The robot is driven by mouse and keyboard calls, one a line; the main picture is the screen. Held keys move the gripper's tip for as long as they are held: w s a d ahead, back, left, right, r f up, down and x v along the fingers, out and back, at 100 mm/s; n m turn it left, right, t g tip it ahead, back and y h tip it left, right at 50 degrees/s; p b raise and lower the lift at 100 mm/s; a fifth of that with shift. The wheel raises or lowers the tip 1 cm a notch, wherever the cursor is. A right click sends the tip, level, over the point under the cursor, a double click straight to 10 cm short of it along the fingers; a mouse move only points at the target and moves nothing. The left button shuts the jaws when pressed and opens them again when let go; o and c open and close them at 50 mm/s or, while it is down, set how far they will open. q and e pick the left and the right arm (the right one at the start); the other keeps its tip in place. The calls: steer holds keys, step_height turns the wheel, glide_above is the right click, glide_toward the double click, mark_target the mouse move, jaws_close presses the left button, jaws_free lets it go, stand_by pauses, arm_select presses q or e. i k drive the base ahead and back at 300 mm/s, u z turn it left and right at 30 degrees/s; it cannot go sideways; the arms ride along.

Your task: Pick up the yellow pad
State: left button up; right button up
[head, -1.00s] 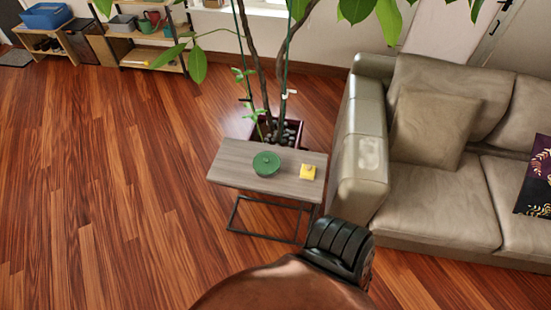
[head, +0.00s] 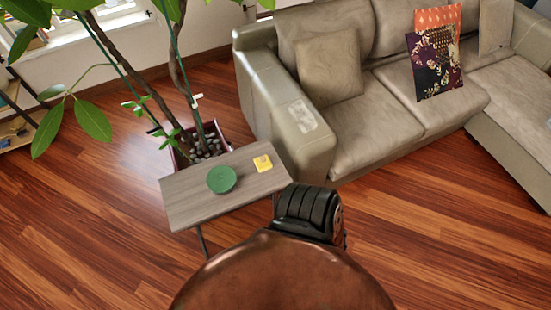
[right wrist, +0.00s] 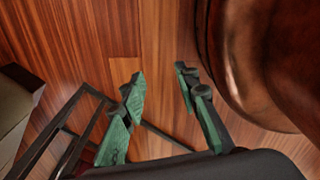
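The yellow pad (head: 263,163) is a small square lying on the right part of a grey wooden side table (head: 190,200) in the head view. A round green lidded dish (head: 221,179) sits to its left on the same top. In the right wrist view my right gripper (right wrist: 160,108) has its green-padded fingers spread apart, with only floor between them. Part of the table's dark metal frame shows beside it; the pad is not in that view. My left gripper is not in either view.
A beige sofa (head: 340,90) with cushions stands behind and right of the table. A potted plant (head: 205,145) with tall stems stands right behind the table. Wooden floor (head: 440,220) is clear at the front right.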

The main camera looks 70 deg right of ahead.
mark_target(263, 163)
steer(key=z, duration=0.95)
steer(key=i, duration=0.85)
steer(key=z, duration=0.8)
